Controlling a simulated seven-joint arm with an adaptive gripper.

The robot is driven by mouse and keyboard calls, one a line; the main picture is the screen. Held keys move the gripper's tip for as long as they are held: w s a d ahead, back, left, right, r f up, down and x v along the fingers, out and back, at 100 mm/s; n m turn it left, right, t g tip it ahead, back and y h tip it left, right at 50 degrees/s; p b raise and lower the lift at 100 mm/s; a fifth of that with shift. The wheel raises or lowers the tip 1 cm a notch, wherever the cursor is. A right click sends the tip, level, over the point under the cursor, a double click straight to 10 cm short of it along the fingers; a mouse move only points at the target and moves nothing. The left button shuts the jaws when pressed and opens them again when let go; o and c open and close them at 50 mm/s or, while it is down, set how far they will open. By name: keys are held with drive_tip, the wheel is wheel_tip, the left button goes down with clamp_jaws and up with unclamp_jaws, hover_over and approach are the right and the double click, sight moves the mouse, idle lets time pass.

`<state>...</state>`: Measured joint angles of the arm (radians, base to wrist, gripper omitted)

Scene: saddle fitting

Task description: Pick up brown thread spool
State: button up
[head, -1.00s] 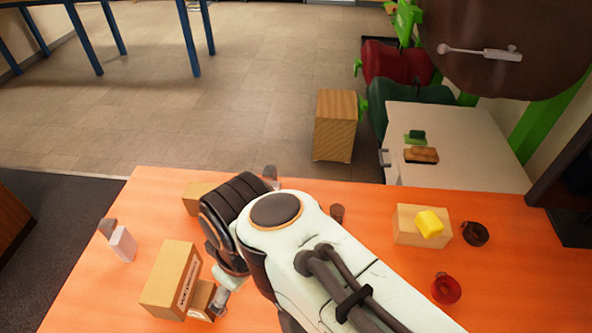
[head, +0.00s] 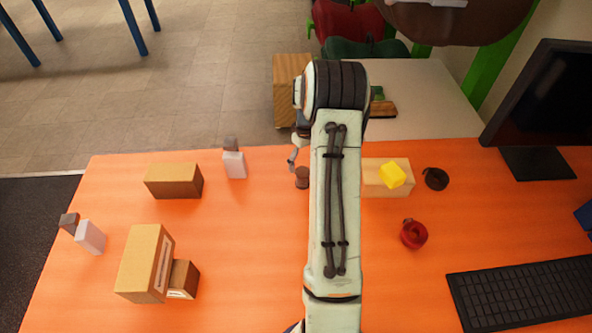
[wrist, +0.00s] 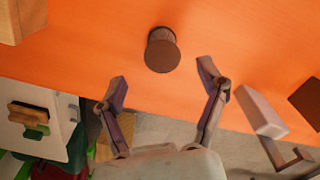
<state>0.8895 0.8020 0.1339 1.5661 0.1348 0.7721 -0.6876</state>
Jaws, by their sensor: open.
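The brown thread spool (head: 302,177) stands on the orange table near its far edge, just left of my arm in the head view. In the wrist view the spool (wrist: 162,51) is seen from above and to the side, ahead of the fingers and roughly midway between them. My gripper (wrist: 163,80) is open and empty, its two fingertips apart and not touching the spool. In the head view my gripper (head: 297,152) is mostly hidden by my arm; only part of a finger shows.
A wooden block (head: 375,188) with a yellow piece (head: 393,174) on it stands right of my arm. A white-and-brown item (head: 234,164) stands left of the spool. Cardboard boxes (head: 145,262), a red tape roll (head: 413,234), a dark roll (head: 436,179) and a keyboard (head: 525,292) also lie on the table.

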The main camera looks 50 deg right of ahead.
wheel_tip(320, 180, down, 6)
drive_tip(key=shift+a+r, duration=0.1)
drive_tip(key=shift+r, duration=0.05)
drive_tip(key=c, duration=1.2)
